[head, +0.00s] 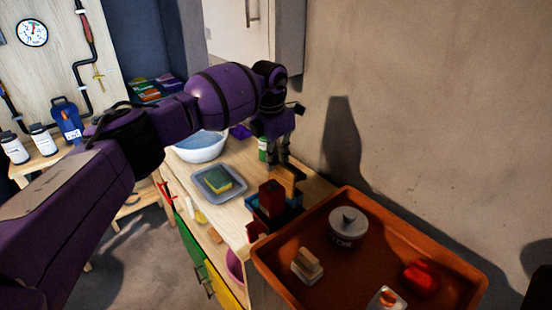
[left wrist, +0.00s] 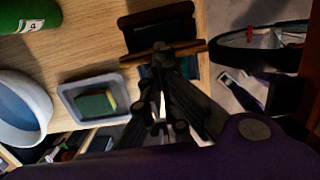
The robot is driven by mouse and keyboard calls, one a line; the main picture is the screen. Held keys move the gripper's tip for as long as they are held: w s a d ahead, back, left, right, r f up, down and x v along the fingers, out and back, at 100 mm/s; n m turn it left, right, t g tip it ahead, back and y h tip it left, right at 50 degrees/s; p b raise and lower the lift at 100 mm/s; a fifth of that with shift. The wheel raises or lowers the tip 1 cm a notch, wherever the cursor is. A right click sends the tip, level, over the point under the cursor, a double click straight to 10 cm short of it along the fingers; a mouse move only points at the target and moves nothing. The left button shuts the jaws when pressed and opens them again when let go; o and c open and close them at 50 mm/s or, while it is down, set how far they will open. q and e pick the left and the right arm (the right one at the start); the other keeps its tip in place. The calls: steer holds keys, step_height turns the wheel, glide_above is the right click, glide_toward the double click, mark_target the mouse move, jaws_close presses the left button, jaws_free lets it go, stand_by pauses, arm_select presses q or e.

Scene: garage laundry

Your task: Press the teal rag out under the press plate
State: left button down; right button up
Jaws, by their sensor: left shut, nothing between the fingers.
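The press (head: 271,196) stands at the near right end of the wooden bench, with a red block on top and a dark frame. A blue tray-like part (head: 293,203) shows beside it. My left gripper (head: 284,162) is shut and empty, pointing down just above and behind the press. In the left wrist view its fingertips (left wrist: 160,50) are at a brown wooden bar (left wrist: 186,48) in front of a dark block; whether they touch it I cannot tell. My right gripper is not in view.
A grey tray (head: 206,191) with a green and yellow sponge (head: 218,182) and a white basin of water (head: 202,153) stand on the bench. An orange tray (head: 285,276) with a round tin (head: 347,229) and small items is at the near right. The wall is close behind.

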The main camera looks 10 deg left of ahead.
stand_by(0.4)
arm_select(q)
step_height(320, 180, up, 12)
steer(key=shift+s+a, duration=0.35)
steer(key=shift+s, duration=0.1)
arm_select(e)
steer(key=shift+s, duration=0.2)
